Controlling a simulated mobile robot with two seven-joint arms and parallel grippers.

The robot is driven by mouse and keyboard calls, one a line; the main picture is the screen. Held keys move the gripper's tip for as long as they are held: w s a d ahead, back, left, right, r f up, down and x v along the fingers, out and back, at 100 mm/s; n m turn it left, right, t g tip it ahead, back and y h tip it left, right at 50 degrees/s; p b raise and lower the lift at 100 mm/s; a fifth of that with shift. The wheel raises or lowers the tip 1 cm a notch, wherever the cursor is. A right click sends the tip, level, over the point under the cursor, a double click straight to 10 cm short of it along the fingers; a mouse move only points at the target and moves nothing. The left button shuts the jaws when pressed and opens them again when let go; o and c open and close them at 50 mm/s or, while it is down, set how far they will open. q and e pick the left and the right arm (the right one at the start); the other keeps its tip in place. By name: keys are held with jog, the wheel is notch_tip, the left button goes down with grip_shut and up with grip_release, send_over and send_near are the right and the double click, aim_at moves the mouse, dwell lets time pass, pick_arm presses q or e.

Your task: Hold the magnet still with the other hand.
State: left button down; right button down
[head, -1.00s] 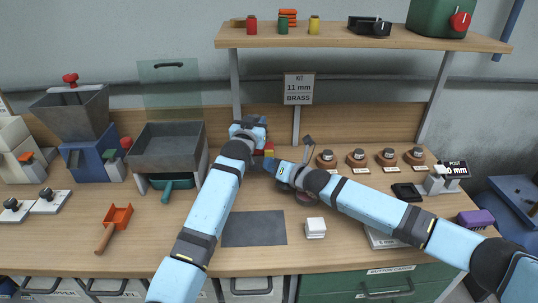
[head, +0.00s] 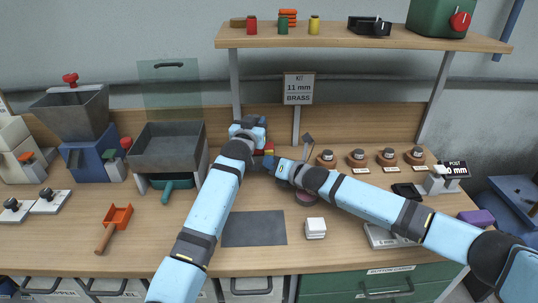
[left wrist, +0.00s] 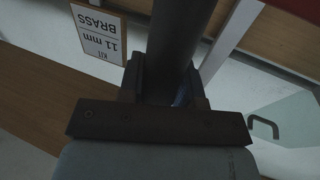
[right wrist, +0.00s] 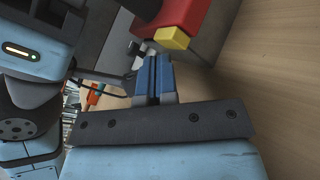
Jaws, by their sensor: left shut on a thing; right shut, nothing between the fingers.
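My left gripper (left wrist: 165,85) is shut on a dark grey cylinder (left wrist: 182,40), which runs upward out of the left wrist view. In the head view the left gripper (head: 248,132) is at the back of the bench. A red block with a yellow end (right wrist: 180,28) is at the top of the right wrist view, beside a dark grey cylinder; it looks like the magnet's head. It also shows small in the head view (head: 269,149). My right gripper (right wrist: 153,58) is shut and empty, its blue fingertips just below the yellow end. I cannot tell whether they touch.
Several brown round-based pieces (head: 357,158) stand right of my right gripper. A pinkish dish (head: 305,198) lies partly under my right arm. A white block (head: 315,228) and a dark mat (head: 254,229) lie in front. The grey hopper (head: 168,148) is to the left.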

jog(key=shift+w, duration=0.6)
dwell(0.4)
dwell(0.3)
jog(key=shift+s, duration=1.1)
jog(key=shift+s, duration=2.5)
pick_arm(q)
jog(key=c, duration=0.7)
grip_release()
